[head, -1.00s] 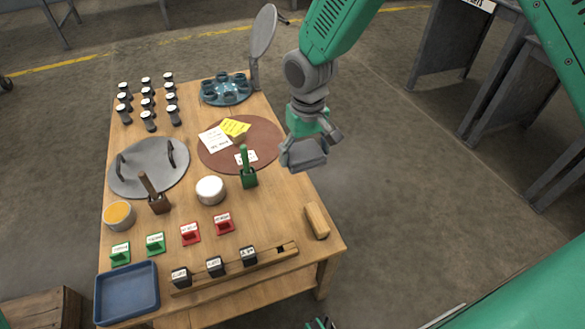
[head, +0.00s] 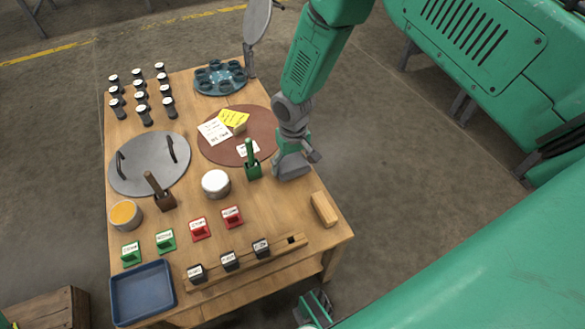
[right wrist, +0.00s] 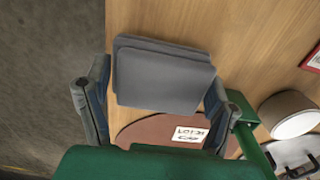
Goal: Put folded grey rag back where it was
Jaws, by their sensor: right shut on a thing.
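My right gripper (head: 293,168) is at the right edge of the wooden table, beside the round brown mat (head: 212,150). In the right wrist view the folded grey rag (right wrist: 165,78) lies between the fingers of this gripper (right wrist: 155,98), which is shut on it. The rag appears as a flat, layered grey block, with bare tabletop beyond it. I cannot tell whether it touches the table. In the head view the gripper hides the rag. My left gripper is not clearly in view.
The mat holds papers and a white lot card (right wrist: 190,134). A green-handled tool in a green holder (head: 252,168) and a white round tub (head: 216,183) stand close by. A wooden block (head: 324,209) lies at the right edge. Bare tabletop shows between tub and block.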

